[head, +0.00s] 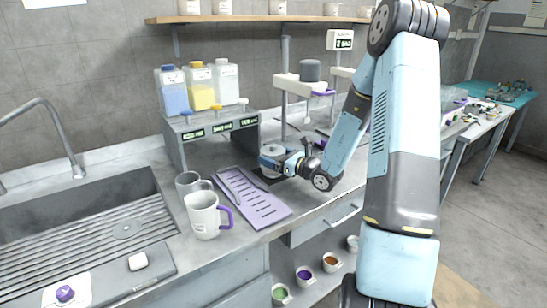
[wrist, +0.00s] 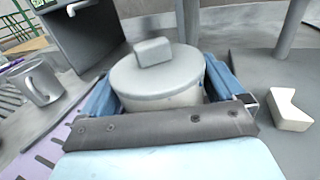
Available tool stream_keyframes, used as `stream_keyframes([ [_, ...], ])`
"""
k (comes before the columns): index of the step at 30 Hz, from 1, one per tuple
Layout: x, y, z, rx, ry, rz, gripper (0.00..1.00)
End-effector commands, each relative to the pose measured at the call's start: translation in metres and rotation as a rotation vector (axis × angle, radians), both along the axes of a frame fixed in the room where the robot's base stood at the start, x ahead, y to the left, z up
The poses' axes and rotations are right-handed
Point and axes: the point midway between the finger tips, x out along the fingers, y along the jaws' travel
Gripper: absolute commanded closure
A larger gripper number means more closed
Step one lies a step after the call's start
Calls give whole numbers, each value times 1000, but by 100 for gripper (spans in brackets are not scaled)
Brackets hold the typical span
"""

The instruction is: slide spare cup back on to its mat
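A lidded light-grey cup (wrist: 160,80) with a block-shaped knob stands between the two blue fingers of my gripper (wrist: 162,92) in the wrist view. The fingers lie close along both its sides; I cannot tell whether they press on it. In the head view the cup (head: 271,150) is partly hidden by my gripper (head: 275,160), low over the counter. A dark mat (head: 266,180) shows in part beneath it; how far the cup sits on it is hidden. Which cup is the spare one is not marked.
A purple slotted tray (head: 262,208) lies just left of my gripper. Two mugs, a grey one (head: 188,183) and a white one (head: 203,222), stand beyond it near the sink (head: 80,225). A bottle stand (head: 210,133) rises behind. A white angled block (wrist: 290,110) lies right of my gripper.

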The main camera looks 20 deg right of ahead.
Motion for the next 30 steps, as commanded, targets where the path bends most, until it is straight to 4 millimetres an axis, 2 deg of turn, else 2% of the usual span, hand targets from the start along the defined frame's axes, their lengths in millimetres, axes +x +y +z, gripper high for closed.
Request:
stream_keyframes([
  [8,-1,1,0,0,0,1,0],
  [13,-10,-8,0,0,1,-1,0],
  [30,-93,-69,-1,-1,1,-2,0],
])
